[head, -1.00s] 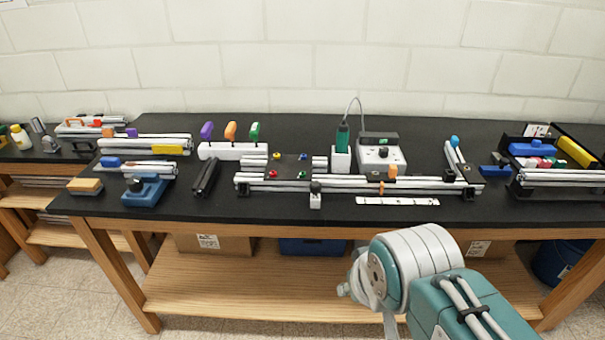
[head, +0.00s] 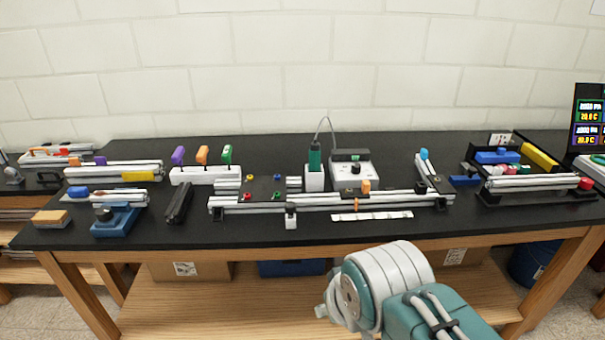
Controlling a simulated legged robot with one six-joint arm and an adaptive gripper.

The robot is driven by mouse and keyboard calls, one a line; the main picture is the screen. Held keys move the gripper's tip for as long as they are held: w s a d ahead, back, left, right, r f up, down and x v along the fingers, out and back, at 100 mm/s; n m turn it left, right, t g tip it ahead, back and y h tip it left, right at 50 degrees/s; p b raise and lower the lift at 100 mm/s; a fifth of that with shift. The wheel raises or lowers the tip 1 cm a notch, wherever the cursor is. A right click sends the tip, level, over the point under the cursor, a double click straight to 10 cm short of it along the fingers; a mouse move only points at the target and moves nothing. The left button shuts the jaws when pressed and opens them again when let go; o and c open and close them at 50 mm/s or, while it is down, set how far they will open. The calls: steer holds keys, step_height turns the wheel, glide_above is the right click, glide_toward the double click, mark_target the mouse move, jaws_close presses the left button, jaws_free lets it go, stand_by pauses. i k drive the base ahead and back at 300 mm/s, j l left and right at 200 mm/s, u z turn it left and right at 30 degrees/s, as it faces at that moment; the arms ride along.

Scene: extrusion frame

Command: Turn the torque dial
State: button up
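A white control box (head: 342,176) stands at the back middle of the black bench. A small dark knob (head: 356,169) on its sloped face looks like the torque dial; its marks are too small to read. A green screwdriver (head: 315,158) stands upright in a white holder (head: 314,179) just left of the box, with a cable looping up from it. My gripper (head: 324,311) shows only in small part at the end of my arm, below the bench's front edge. It is well apart from the dial, and its fingers cannot be made out.
A long aluminium rail frame (head: 330,202) lies in front of the box, with an orange clamp (head: 366,187) close by. Purple, orange and green handles stand in a white rack (head: 205,176) to the left. A black tray (head: 536,194) stands right. The bench's front strip is mostly clear.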

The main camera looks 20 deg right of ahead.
mark_target(355, 168)
steer(key=i+l+z, duration=0.1)
steer(key=i+z, duration=0.4)
steer(key=i, duration=0.5)
